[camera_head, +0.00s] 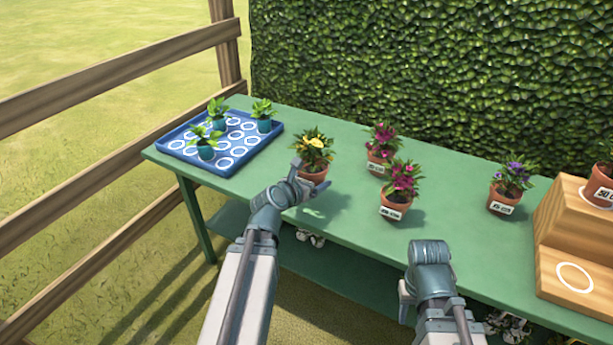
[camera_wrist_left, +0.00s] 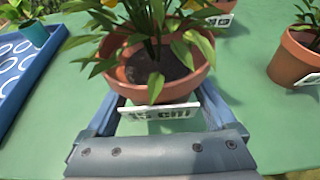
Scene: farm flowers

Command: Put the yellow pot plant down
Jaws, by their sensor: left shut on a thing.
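The yellow pot plant (camera_head: 314,150) has yellow blooms, green leaves and a terracotta pot. My left gripper (camera_head: 303,174) is at the near side of this pot. In the left wrist view the terracotta pot (camera_wrist_left: 198,78) sits between the two fingers of the left gripper (camera_wrist_left: 160,105), which is shut on it. A white label on the pot faces my wrist. The pot looks upright; I cannot tell whether its base touches the green table (camera_head: 350,225). My right gripper (camera_head: 430,254) is over the table's front edge, away from the plants; its fingers do not show clearly.
A blue tray (camera_head: 173,150) with white rings and small seedlings is at the table's left. Two magenta pot plants (camera_head: 381,140) (camera_head: 402,180) and a purple one (camera_head: 512,178) stand to the right. A wooden stepped stand (camera_head: 570,245) is at far right. Bare table lies between magenta and purple plants.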

